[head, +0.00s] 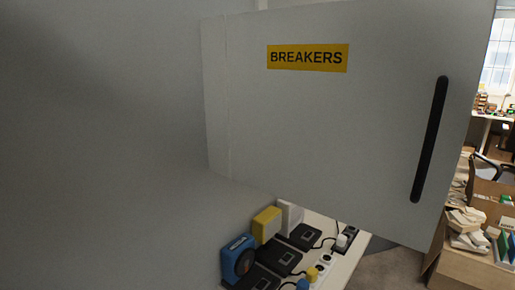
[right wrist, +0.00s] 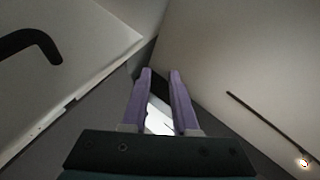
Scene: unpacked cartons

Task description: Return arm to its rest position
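My right gripper (right wrist: 160,72) shows in the right wrist view, with two purple fingers set apart. Nothing is visible between them except a bright strip in the background. A pale panel with a bent black handle (right wrist: 32,42) is to the left of the fingers, apart from them. In the head view neither gripper shows. A white cabinet door (head: 320,125) with a yellow "BREAKERS" label (head: 308,57) and an upright black handle (head: 429,140) fills the middle. My left gripper is not in view.
Below the door, a white tabletop (head: 350,268) holds a blue device (head: 237,259), a yellow box (head: 266,224), black boxes and power strips. Open cartons (head: 465,262) stand at the right. A plain grey wall (head: 100,150) fills the left. A thin dark bar (right wrist: 270,123) crosses the wrist view's right side.

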